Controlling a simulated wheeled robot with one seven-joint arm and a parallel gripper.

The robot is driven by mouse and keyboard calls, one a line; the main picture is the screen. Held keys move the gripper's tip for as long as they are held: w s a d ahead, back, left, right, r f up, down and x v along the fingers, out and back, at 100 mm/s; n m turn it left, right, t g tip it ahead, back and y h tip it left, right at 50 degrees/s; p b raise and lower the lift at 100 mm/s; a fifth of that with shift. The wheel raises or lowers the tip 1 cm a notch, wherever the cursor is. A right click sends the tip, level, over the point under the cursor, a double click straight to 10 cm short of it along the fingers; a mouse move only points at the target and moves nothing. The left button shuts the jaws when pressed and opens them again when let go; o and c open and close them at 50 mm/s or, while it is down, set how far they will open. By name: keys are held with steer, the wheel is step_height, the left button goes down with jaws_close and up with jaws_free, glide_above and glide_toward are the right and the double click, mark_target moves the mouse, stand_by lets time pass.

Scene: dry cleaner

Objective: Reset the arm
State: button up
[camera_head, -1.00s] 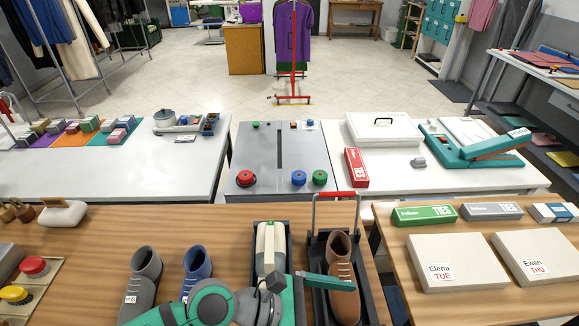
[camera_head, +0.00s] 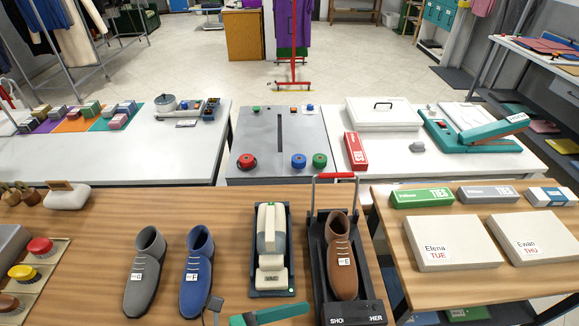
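Only a small part of my arm's end, my gripper (camera_head: 262,314), shows at the bottom edge of the head view. It appears as a teal bar and a small dark grey piece to its left. I cannot make out its fingers, or whether it holds anything. The teal bar is in front of the near edge of the wooden table (camera_head: 100,240), below the black tray (camera_head: 257,284) with the cream brush-like block (camera_head: 270,228). The rest of my arm is out of view.
A grey shoe (camera_head: 143,275), a blue shoe (camera_head: 196,275) and a brown shoe (camera_head: 341,260) in a black holder with a red handle (camera_head: 336,175) stand on the table. Two labelled boxes (camera_head: 455,243) lie on the right table.

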steer(key=s+a+f+n+t+y, duration=0.3)
steer(key=a+f+n+t, duration=0.15)
steer(key=n, duration=0.65)
steer(key=s+a+f+n+t+y, duration=0.25)
steer(key=n+t, duration=0.25)
steer(key=n, duration=0.5)
steer(key=s+d+f+n+y, duration=0.1)
steer(key=s+f+n+y, duration=0.1)
steer(key=n, duration=0.5)
steer(key=s+d+f+n+y, duration=0.1)
steer(key=s+f+n+y, duration=0.1)
steer(key=n+y, duration=0.2)
steer(key=s+d+f+n+t+y, duration=0.1)
steer(key=s+f+n+y, duration=0.1)
steer(key=n, duration=0.8)
steer(key=shift+s+y, duration=0.35)
steer(key=shift+y, duration=0.2)
steer(key=shift+f, duration=0.1)
